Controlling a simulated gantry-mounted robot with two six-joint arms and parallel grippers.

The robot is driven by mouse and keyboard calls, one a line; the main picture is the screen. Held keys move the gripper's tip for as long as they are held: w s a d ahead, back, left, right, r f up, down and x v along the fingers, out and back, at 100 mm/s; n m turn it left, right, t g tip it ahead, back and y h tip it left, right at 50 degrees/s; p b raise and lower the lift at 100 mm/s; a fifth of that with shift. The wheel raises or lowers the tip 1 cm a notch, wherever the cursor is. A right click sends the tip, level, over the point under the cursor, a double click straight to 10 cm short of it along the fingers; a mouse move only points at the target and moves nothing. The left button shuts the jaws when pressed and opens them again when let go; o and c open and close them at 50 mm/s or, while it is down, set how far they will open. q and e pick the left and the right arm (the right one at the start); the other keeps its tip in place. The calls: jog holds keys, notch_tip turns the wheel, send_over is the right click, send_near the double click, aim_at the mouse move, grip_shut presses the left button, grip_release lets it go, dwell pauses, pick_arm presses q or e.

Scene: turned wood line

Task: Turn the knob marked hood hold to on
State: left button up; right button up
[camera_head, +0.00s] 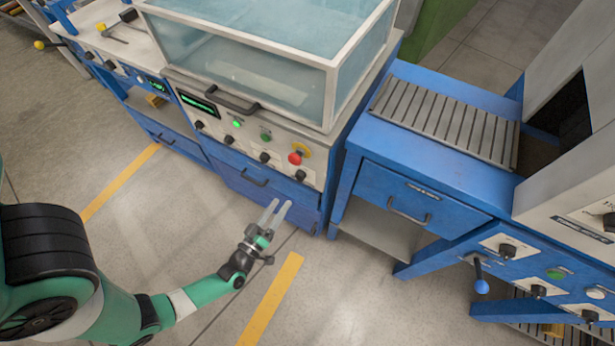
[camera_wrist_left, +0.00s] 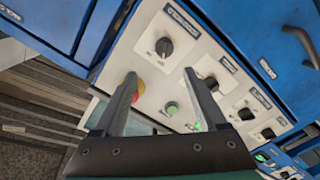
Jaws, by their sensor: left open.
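A pale control panel (camera_head: 247,143) on the blue machine carries a row of black knobs. In the head view these include a knob at the right end (camera_head: 300,175), a second knob (camera_head: 264,156) and a third knob (camera_head: 228,139). The labels are too small or blurred to read, so I cannot tell which is hood hold. My left gripper (camera_head: 278,205) is open and empty, in front of and below the panel's right end. In the left wrist view its fingers (camera_wrist_left: 160,76) point at the panel, with the end knob (camera_wrist_left: 165,46) beyond them, apart.
A red stop button (camera_head: 296,157) on a yellow base and green buttons (camera_head: 265,136) sit among the knobs. A glass hood (camera_head: 240,60) stands above, a drawer handle (camera_head: 254,178) below. Another blue machine with a roller bed (camera_head: 445,118) stands at right. The floor in front is clear.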

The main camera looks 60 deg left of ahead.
aim_at(297, 180)
pick_arm(q)
jog(key=b+x, duration=0.3)
jog(key=x, duration=0.7)
jog(key=shift+a+f, duration=0.3)
jog(key=shift+f, duration=0.1)
jog(key=shift+w, duration=0.1)
grip_shut()
